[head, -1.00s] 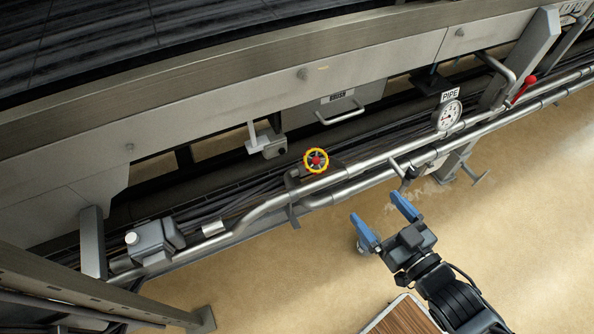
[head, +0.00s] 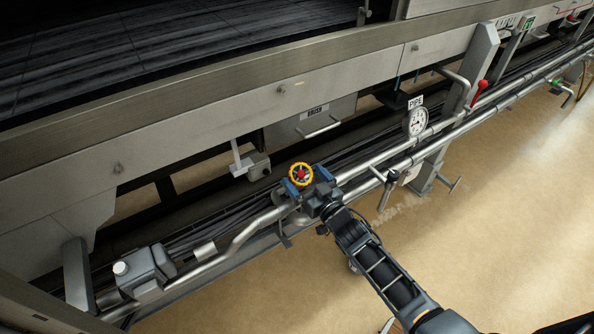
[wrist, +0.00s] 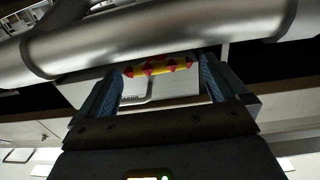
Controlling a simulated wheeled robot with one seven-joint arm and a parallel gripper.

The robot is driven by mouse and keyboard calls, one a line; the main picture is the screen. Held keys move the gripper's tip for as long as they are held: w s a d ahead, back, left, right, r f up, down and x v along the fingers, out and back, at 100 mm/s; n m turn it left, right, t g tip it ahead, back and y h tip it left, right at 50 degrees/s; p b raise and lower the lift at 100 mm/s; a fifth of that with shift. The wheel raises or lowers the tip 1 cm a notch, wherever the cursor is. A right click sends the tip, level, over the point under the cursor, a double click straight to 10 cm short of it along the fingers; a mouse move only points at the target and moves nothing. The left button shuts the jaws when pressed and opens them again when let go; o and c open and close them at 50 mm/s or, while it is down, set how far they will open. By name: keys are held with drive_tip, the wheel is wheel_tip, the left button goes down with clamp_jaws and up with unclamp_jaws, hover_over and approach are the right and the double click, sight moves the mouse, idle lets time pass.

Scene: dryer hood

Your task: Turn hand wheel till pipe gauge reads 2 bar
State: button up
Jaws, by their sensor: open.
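The hand wheel (head: 301,174), yellow-rimmed with a red hub, sits on the pipe in the middle of the head view. My gripper (head: 302,187) is at the wheel, with its blue fingers at its near side. In the wrist view, the wheel (wrist: 158,67) shows edge-on as a yellow and red band between the open fingers (wrist: 158,85). I cannot tell whether the fingers touch the rim. The pipe gauge (head: 416,121), a round white dial under a PIPE sign (head: 415,102), stands up the pipe to the right. Its reading is too small to tell.
Steel pipes (head: 375,165) run diagonally past the wheel; one (wrist: 160,40) crosses close above the fingers in the wrist view. A red lever (head: 480,90) is beyond the gauge. A grey box (head: 145,270) is at lower left. The tan floor (head: 480,215) is clear at right.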

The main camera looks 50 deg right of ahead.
sight(303, 175)
drive_tip(key=shift+x, duration=2)
drive_tip(key=c, duration=0.9)
